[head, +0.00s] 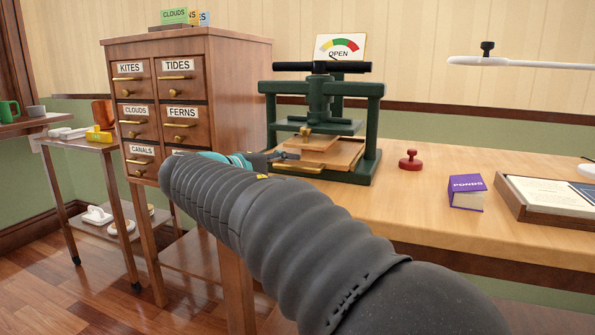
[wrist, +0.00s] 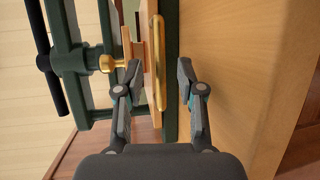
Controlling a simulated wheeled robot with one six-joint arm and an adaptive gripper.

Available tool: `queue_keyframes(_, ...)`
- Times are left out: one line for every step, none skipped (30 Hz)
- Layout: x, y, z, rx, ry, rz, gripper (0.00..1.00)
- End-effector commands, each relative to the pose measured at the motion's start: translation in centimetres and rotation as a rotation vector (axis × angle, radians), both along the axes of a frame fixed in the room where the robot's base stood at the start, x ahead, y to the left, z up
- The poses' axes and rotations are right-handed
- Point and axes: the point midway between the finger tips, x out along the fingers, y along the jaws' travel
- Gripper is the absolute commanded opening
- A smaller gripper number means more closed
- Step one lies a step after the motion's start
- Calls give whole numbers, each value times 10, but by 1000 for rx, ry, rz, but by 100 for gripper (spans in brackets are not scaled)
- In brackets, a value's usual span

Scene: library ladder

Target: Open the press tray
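The green press (head: 372,125) stands on the wooden bench, with a black bar across its top. Its wooden press tray (head: 340,158) lies low between the posts, with a brass handle (head: 298,168) along its front. In the wrist view the brass handle (wrist: 160,62) lies between the two separated fingertips of my gripper (wrist: 159,75), with a gap on the right. The left finger overlaps the tray's front edge (wrist: 149,62) in the picture; I cannot tell if it touches. My gripper (head: 275,160) is partly hidden behind my arm in the head view.
A brass knob (wrist: 108,63) shows beside the left finger. A drawer cabinet (head: 240,90) stands to the left. A red stamp (head: 411,161) and purple book (head: 467,193) sit right of the press.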

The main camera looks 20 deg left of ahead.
Motion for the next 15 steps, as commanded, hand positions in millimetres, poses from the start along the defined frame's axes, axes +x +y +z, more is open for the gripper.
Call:
queue_keyframes(7, -5, -2, -1, 0, -3, 38)
queue_keyframes(11, -6, -3, -1, 0, -3, 38)
queue_keyframes(15, -8, -4, 0, 0, -2, 38)
queue_keyframes(17, -9, -4, 0, 0, -1, 38)
queue_keyframes(20, -10, -5, 0, 0, -2, 38)
queue_keyframes(22, -12, -5, 0, 0, -2, 38)
queue_keyframes(24, -13, -5, -1, 0, -2, 38)
queue_keyframes(25, -13, -6, -1, 0, -2, 38)
queue_keyframes(26, -14, -6, -1, 0, -1, 38)
queue_keyframes(27, -14, -6, -1, 0, -1, 38)
queue_keyframes(28, -14, -6, -1, 0, 0, 38)
queue_keyframes(28, -14, -6, -1, 0, 0, 38)
queue_keyframes(28, -14, -6, -1, 0, 0, 38)
queue_keyframes(28, -14, -6, -1, 0, 0, 38)
queue_keyframes(28, -14, -6, -1, 0, 0, 38)
